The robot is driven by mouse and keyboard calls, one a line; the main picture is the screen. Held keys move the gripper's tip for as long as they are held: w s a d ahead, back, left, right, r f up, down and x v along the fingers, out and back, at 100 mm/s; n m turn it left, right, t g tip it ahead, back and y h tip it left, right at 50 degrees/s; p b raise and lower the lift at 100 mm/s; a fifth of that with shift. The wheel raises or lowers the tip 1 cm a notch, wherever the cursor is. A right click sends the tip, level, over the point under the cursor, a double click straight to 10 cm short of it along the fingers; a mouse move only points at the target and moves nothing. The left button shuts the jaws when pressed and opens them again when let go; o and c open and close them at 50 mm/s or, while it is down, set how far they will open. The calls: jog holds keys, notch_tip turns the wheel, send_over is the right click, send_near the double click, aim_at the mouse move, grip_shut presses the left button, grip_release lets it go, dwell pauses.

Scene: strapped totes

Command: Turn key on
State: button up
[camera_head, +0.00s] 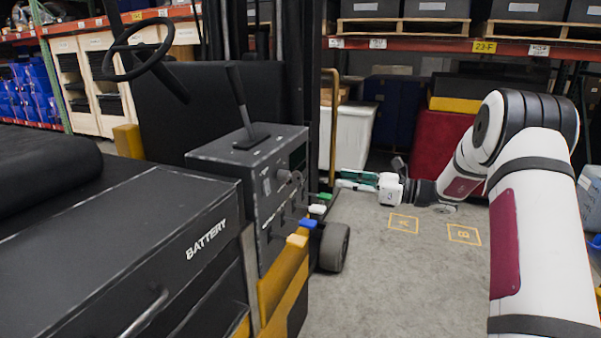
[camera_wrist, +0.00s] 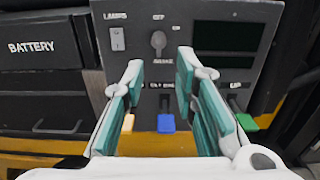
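The key (camera_wrist: 158,41) is a small grey knob on the dark control panel (camera_wrist: 140,70) in the wrist view, with an "OFF" label above it. It stands upright in that view. In the head view the key (camera_head: 287,176) sticks out of the panel's side face. My gripper (camera_wrist: 160,66) is open and empty, its teal-padded fingers pointing at the panel just below the key in the wrist view, apart from it. In the head view my gripper (camera_head: 342,181) is to the right of the panel with a gap between.
A lamps switch (camera_wrist: 117,39) sits left of the key, and a dark display (camera_wrist: 228,36) sits right of it. Coloured levers, such as the blue one (camera_wrist: 166,123), stick out below. A steering wheel (camera_head: 138,50) and a tall lever (camera_head: 240,100) rise above.

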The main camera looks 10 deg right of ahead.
aim_at(295, 177)
jog(key=x, duration=1.3)
jog(key=shift+p, duration=0.3)
jog(key=shift+a, duration=0.15)
grip_shut()
